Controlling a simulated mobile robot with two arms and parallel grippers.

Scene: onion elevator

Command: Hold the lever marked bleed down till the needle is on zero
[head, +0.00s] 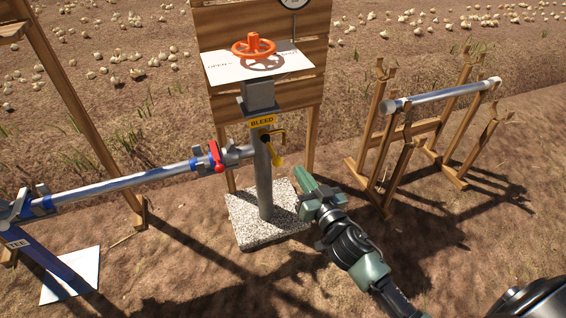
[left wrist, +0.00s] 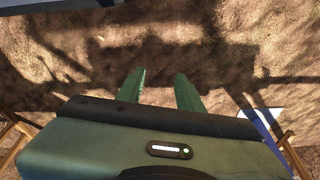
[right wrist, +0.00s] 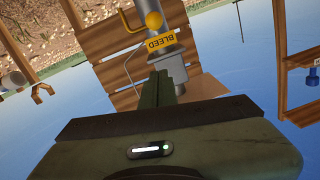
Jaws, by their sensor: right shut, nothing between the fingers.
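The yellow bleed lever (head: 277,160) slants downward from the side of the grey standpipe, just below the yellow BLEED label (head: 262,122). In the right wrist view its round yellow knob (right wrist: 153,20) shows near the top, by the label (right wrist: 159,43). The gauge (head: 292,3) is cut off by the top edge of the head view, so its needle cannot be read. My right gripper (head: 306,184) is shut and empty, below and right of the lever, apart from it. My left gripper (left wrist: 158,78) is open and empty over bare soil.
An orange handwheel (head: 254,47) stands above the label, before a plank board (head: 225,20). A pipe (head: 150,177) with a red clamp (head: 214,156) runs left. The standpipe stands on a speckled slab (head: 245,225). A wooden rack (head: 385,140) holds a loose pipe (head: 440,95) at right.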

